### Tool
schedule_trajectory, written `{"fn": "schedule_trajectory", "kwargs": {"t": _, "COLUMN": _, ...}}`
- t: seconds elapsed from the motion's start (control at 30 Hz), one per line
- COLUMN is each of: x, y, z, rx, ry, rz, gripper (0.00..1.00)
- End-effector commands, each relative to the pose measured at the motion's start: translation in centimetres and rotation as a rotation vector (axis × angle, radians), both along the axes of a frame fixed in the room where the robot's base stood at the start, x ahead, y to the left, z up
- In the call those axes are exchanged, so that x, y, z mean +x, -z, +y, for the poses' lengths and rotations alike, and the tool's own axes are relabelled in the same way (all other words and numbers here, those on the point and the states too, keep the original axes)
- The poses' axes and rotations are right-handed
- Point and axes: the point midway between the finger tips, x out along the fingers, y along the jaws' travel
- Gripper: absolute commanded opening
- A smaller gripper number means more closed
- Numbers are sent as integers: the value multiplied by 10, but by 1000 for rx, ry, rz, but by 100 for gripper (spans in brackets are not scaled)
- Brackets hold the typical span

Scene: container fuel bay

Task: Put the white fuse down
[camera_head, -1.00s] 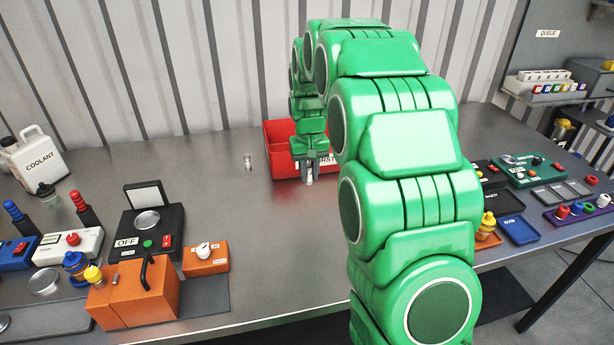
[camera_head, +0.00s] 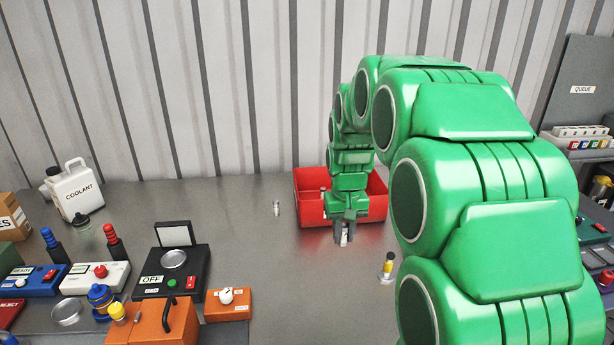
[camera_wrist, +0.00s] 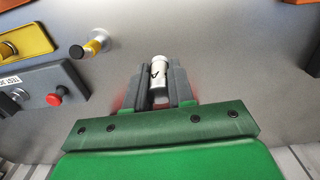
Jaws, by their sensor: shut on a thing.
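My gripper (camera_head: 343,236) is low over the bench in front of the red bin. It is shut on the white fuse (camera_wrist: 158,80), a small white cylinder with a dark mark. The fuse sits between the two grey fingers in the wrist view, and its end shows below them in the head view (camera_head: 344,241). I cannot tell whether it touches the bench.
The red bin (camera_head: 312,211) stands behind my gripper. A small pale cylinder (camera_head: 276,208) stands left of the bin. A yellow-banded cylinder (camera_head: 387,266) stands right and nearer. Boxes with buttons, including an OFF box (camera_head: 152,281), fill the left. Bare bench (camera_head: 290,285) lies between.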

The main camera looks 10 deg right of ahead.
Motion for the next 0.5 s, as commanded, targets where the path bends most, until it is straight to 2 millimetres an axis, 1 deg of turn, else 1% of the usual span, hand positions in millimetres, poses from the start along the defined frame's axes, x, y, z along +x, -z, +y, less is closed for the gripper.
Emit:
{"fn": "schedule_trajectory", "kwargs": {"t": 0.33, "x": 54, "y": 24, "z": 7, "rx": -1, "ry": 4, "rz": -1, "gripper": 0}}
{"fn": "schedule_trajectory", "kwargs": {"t": 0.5, "x": 81, "y": 39, "z": 12, "rx": -1, "ry": 4, "rz": 0, "gripper": 0}}
